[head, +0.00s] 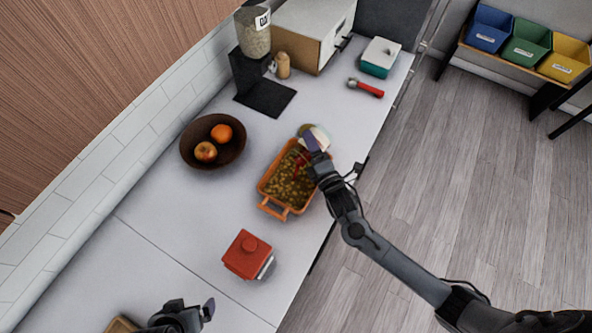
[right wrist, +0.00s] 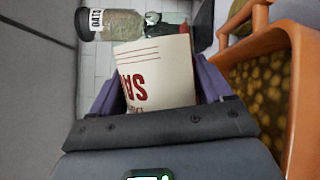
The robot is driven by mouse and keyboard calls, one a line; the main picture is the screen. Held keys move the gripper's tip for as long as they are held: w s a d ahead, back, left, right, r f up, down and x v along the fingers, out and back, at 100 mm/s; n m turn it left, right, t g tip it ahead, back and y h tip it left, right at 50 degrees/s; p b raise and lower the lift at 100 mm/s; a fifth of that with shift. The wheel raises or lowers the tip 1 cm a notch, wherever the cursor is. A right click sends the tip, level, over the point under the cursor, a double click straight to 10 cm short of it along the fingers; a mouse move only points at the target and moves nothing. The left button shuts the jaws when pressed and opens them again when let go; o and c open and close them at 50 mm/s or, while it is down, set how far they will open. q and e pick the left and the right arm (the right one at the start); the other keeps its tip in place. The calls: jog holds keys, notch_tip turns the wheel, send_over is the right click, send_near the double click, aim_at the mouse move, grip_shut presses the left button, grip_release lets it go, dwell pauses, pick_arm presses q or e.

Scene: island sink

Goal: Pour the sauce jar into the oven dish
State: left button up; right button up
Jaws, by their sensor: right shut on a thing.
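The sauce jar (head: 321,137) is cream-coloured and held by my right gripper (head: 314,152) at the far right end of the oven dish. In the right wrist view the jar (right wrist: 155,72) sits between the purple fingers, its red lettering upside down; its mouth is not clear. The orange oven dish (head: 269,191) stands on the counter with a greenish-brown filling. A red streak (head: 302,164) shows over the filling, below the jar. The dish (right wrist: 304,85) is at the right of the wrist view. My left gripper (head: 196,311) is low in the head view, away from the dish; its opening is unclear.
A bowl (head: 184,147) with fruit stands left of the dish. A red lidded canister (head: 246,256) is in front. A dark grinder with an oats jar (head: 252,35), a box (head: 300,35) and a red-handled tool (head: 366,88) are farther back. The counter's right edge is close to the dish.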

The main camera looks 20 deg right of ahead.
jog(key=shift+r+n, duration=0.2)
jog(key=shift+n, duration=0.1)
dwell(0.4)
jog(key=shift+a+r+n, duration=0.1)
jog(key=shift+a+n, duration=0.1)
jog(key=shift+n, duration=0.1)
dwell(0.4)
jog(key=shift+s+a+r+n+t+p, duration=0.1)
jog(key=shift+s+n+t+p, duration=0.05)
jog(key=shift+n+t+p, duration=0.15)
dwell(0.3)
